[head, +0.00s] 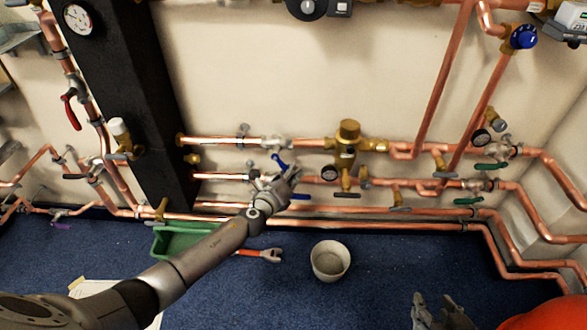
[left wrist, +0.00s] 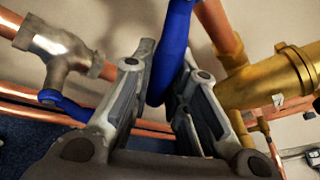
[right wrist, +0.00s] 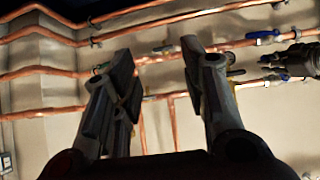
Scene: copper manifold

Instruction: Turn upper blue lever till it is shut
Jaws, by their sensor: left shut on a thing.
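The upper blue lever (head: 280,162) hangs slanting below a silver valve (head: 273,142) on the upper pipe. My left gripper (head: 282,181) is at the lower part of this lever in the head view. In the left wrist view, the blue lever (left wrist: 172,55) lies between the fingers of my left gripper (left wrist: 165,85), which is shut on it. Its upper end runs out of frame. A lower blue lever (head: 299,196) sits just below the gripper; it also shows in the left wrist view (left wrist: 65,105). My right gripper (head: 435,312) is open and empty, low at the right; its spread fingers fill the right wrist view (right wrist: 155,70).
A brass valve (head: 347,150) with a gauge stands close right of my left gripper. Copper pipes run along the wall. A dark column (head: 130,90) stands at left. On the blue floor are a bucket (head: 330,261), a green crate (head: 165,240) and an orange-handled tool (head: 260,254).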

